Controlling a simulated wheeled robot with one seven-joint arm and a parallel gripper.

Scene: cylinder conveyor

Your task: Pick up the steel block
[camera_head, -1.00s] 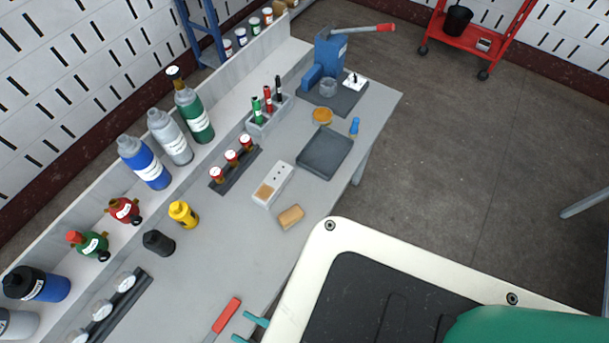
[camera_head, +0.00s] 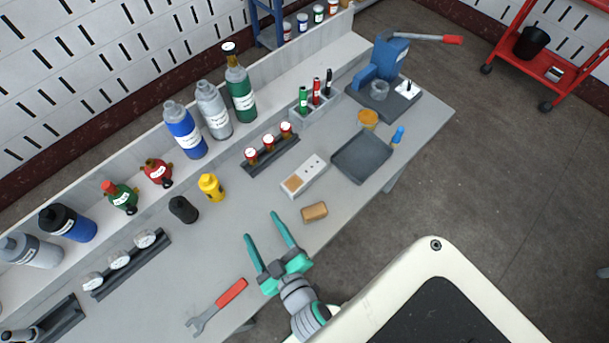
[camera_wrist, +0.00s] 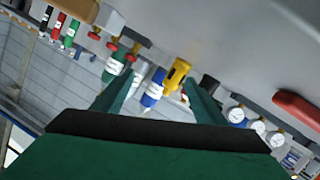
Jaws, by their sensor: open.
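My gripper (camera_head: 261,225) is open and empty above the front part of the grey bench, with two teal fingers spread. Its fingers also show in the wrist view (camera_wrist: 158,85). No block is plainly recognisable as steel. A small tan block (camera_head: 314,212) lies on the bench to the right of the fingertips, apart from them. A pale rectangular block (camera_head: 312,169) with holes and a tan square at one end lies just behind it. A tan shape (camera_wrist: 98,12), probably the small block, is cut off at the top of the wrist view.
A red-handled wrench (camera_head: 232,292) lies left of my wrist. A dark tray (camera_head: 361,158) lies right. Bottles line the back shelf. Bare bench surrounds the tan block.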

